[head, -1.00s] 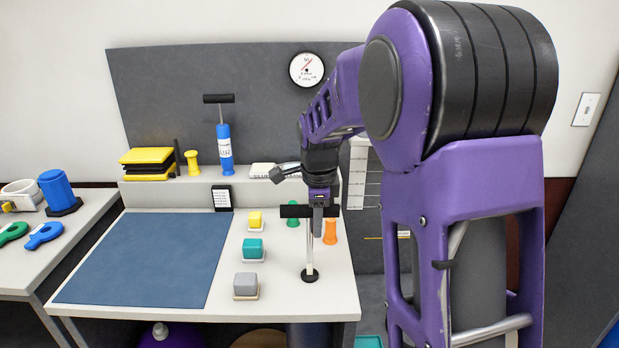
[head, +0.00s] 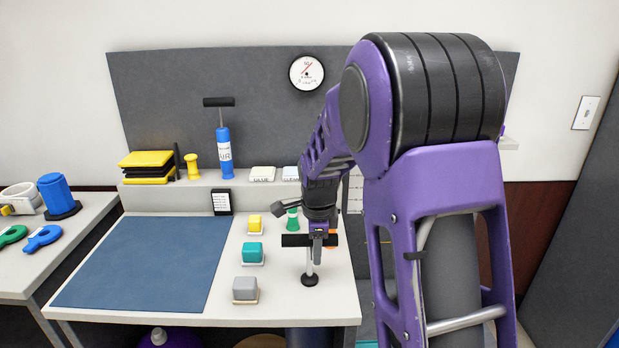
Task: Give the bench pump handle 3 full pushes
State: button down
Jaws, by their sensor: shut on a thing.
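The bench pump handle is a black crossbar (head: 294,240) on a pale upright rod (head: 309,262) that enters a round black base (head: 310,280) at the bench's right front. My gripper (head: 317,243) points down and is shut on the crossbar from above. A short length of rod shows between the crossbar and the base. My fingers hide the middle of the bar. A dial gauge (head: 307,71) hangs on the grey back panel; its fine marks are too small to read.
Yellow (head: 255,224), teal (head: 253,252) and grey (head: 245,288) blocks stand left of the pump. A green spool (head: 292,220) and a partly hidden orange one (head: 331,240) are close behind the bar. A blue hand pump (head: 223,147) stands on the shelf. The blue mat (head: 150,262) is clear.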

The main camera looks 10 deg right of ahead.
notch_tip(320, 180, up, 7)
jog(key=p, duration=0.5)
jog(key=shift+r, duration=0.15)
jog(key=shift+p, duration=0.3)
notch_tip(320, 180, up, 7)
jog(key=p, duration=0.5)
jog(key=shift+f+b, duration=2.25)
jog(key=shift+f, duration=1.4)
notch_tip(320, 180, down, 7)
jog(key=b, duration=0.4)
